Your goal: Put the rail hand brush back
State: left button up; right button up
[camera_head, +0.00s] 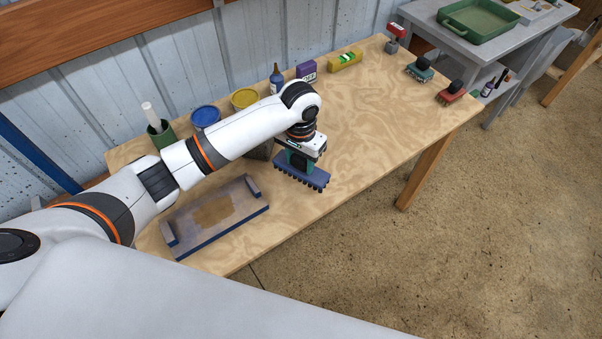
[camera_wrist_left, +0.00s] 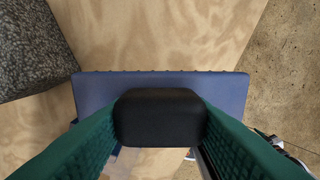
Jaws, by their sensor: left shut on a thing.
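The hand brush (camera_head: 301,173) has a long blue back, dark bristle tufts along its lower side and a black grip knob (camera_wrist_left: 160,117). My left gripper (camera_head: 300,160) is shut on this knob, with its green pads on either side in the left wrist view. The brush is level over the middle of the wooden table. I cannot tell whether its bristles touch the wood. The brush's blue back also shows in the left wrist view (camera_wrist_left: 90,95). My right gripper is not in view.
A blue-edged board (camera_head: 213,215) with end blocks lies left of the brush. A speckled grey block (camera_wrist_left: 30,50) is close by. Tubs, a bottle (camera_head: 276,78) and boxes line the back. The table's middle right is clear.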

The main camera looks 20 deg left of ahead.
aim_at(301, 172)
pick_arm(q)
jog(key=shift+d+f, duration=0.1)
jog(key=shift+f, duration=0.85)
jog(key=shift+w+f, duration=0.1)
jog(key=shift+f, duration=1.65)
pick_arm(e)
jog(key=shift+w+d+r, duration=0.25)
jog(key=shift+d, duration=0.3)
pick_arm(q)
jog(key=shift+f, duration=0.2)
jog(key=o, duration=1)
jog(key=shift+o, duration=0.2)
notch_tip(301, 172, up, 12)
jog(key=shift+r, duration=0.25)
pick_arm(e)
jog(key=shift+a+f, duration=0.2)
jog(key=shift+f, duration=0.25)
